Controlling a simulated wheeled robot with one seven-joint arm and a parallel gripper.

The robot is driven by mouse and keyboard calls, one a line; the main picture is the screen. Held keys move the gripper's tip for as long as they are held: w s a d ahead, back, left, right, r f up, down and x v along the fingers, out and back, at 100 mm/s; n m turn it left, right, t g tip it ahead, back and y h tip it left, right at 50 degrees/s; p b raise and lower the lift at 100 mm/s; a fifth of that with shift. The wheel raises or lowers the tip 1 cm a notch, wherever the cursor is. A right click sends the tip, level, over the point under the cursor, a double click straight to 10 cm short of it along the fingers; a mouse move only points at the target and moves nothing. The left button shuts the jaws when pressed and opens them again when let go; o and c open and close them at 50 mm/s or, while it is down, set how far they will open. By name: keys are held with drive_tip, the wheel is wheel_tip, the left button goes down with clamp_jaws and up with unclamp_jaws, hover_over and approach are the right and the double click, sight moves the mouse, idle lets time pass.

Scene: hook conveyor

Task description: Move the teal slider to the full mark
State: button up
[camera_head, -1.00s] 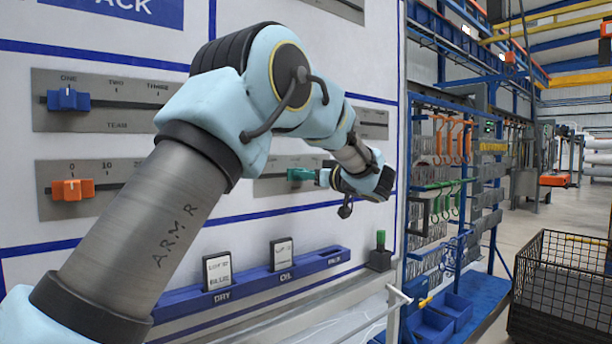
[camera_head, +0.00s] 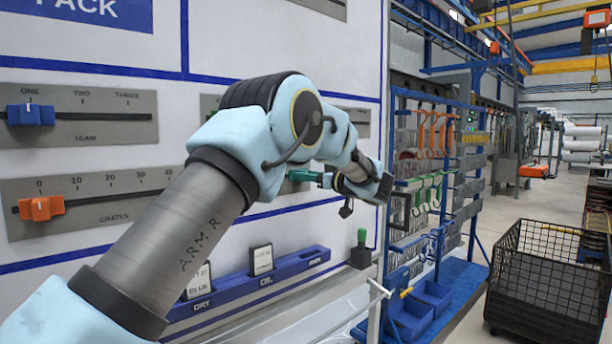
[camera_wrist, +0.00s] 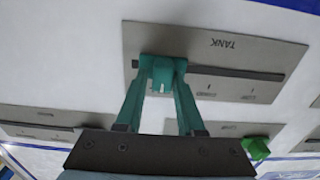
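The teal slider (camera_wrist: 162,75) sits on the grey TANK plate (camera_wrist: 225,52), near the left end of its slot in the wrist view. The plate shows upside down there. The marks along the slot are too small to read.
A blue slider (camera_head: 30,114) and an orange slider (camera_head: 41,208) sit on plates at the left. A blue card ledge (camera_head: 235,288) runs below. A hook rack (camera_head: 440,190) and black wire crate (camera_head: 548,275) stand at the right. A green knob (camera_wrist: 256,148) shows in the wrist view.

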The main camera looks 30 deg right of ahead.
drive_tip(key=o, duration=0.4)
drive_tip(key=shift+d, duration=0.1)
drive_tip(key=s+b, duration=0.1)
drive_tip(key=s, duration=0.2)
drive_tip(key=s+d, duration=0.1)
drive_tip(key=s, duration=0.3)
drive_tip(key=s+d+b, duration=0.1)
drive_tip(key=s, duration=0.2)
drive_tip(key=shift+s+b, duration=0.3)
drive_tip(key=shift+b, duration=0.05)
